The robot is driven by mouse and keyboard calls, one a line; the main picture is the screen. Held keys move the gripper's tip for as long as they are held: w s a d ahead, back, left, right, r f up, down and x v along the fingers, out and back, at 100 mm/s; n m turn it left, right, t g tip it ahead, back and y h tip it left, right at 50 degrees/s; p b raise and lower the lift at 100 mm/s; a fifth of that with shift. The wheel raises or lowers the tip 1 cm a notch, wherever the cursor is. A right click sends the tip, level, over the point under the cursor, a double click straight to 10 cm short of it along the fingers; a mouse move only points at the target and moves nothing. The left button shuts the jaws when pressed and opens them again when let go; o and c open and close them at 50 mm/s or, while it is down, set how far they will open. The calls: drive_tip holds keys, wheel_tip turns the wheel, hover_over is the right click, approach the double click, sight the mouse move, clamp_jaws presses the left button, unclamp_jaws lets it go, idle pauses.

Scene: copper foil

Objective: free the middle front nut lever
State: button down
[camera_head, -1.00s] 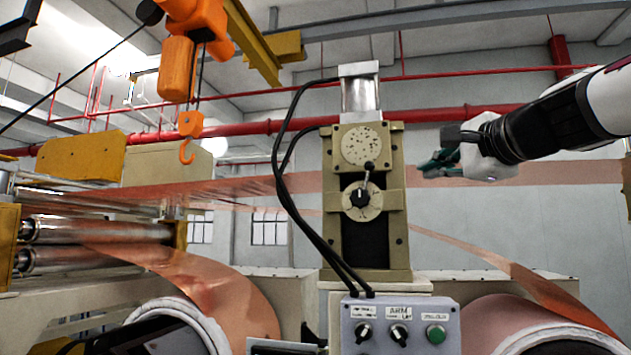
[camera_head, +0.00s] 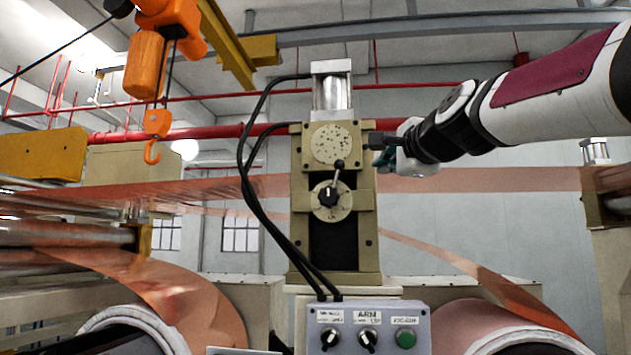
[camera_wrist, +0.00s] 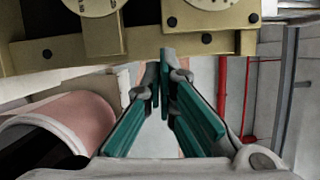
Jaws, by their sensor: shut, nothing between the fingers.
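The nut lever (camera_head: 338,168) is a short rod with a dark ball end, on the beige press head in the head view. It points up and slightly right from the round lower dial (camera_head: 345,212), which has a black centre. My gripper (camera_head: 379,150) is just right of the press head, at about the height of the lever's ball end, and apart from the lever. In the wrist view its teal fingers (camera_wrist: 162,62) are shut and empty, just below the beige plate (camera_wrist: 185,45). The lever is not clearly visible in the wrist view.
A control box (camera_head: 367,325) with two knobs and a green button stands below. Black cables (camera_head: 250,190) loop along the press head's left side. Copper foil (camera_head: 480,180) runs behind my gripper. An orange hook (camera_head: 152,150) hangs at the left.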

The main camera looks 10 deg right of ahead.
sight(335, 183)
drive_tip(key=shift+w, duration=1.05)
drive_tip(key=shift+w+a+r+p, duration=0.1)
drive_tip(key=shift+a+r+p, duration=0.05)
drive_tip(key=shift+a+p, duration=0.4)
drive_tip(key=shift+w+a+r+p, duration=0.1)
drive_tip(key=shift+a+p, duration=0.3)
drive_tip(key=shift+a, duration=0.1)
drive_tip(key=shift+a+p, duration=0.3)
drive_tip(key=shift+w+a+p, duration=0.25)
drive_tip(key=shift+a+p, duration=0.25)
drive_tip(key=shift+a, duration=0.1)
drive_tip(key=shift+f, duration=0.1)
